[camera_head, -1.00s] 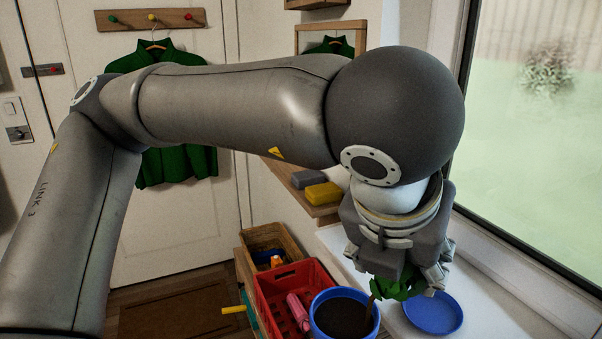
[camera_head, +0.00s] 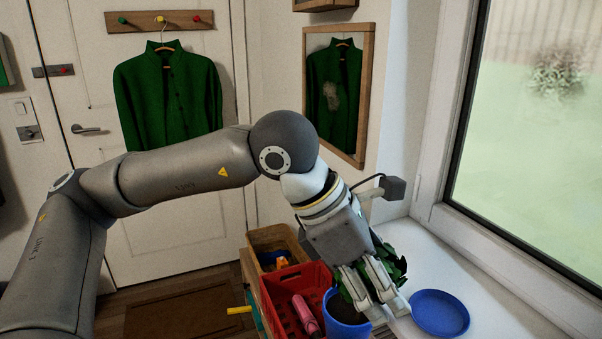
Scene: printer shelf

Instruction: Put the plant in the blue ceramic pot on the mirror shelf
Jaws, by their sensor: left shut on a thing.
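The plant's blue pot (camera_head: 346,330) is at the bottom centre, with dark soil inside and its lower part cut off by the picture edge. Its green leaves (camera_head: 391,262) show behind and around my left gripper's fingers. My left gripper (camera_head: 382,306) reaches down from the upper left and is shut at the pot's right side; the fingers hide much of the plant. I cannot tell whether the pot is lifted. The wood-framed mirror (camera_head: 338,90) hangs on the wall behind my arm, reflecting a green jacket. The shelf under it is hidden by my arm. My right gripper is not in view.
A blue saucer (camera_head: 440,313) lies on the white windowsill (camera_head: 455,275), right of the pot. A red crate (camera_head: 283,283) with a pink item stands left of the pot, with a wooden box (camera_head: 268,240) behind. The window (camera_head: 530,130) bounds the right side.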

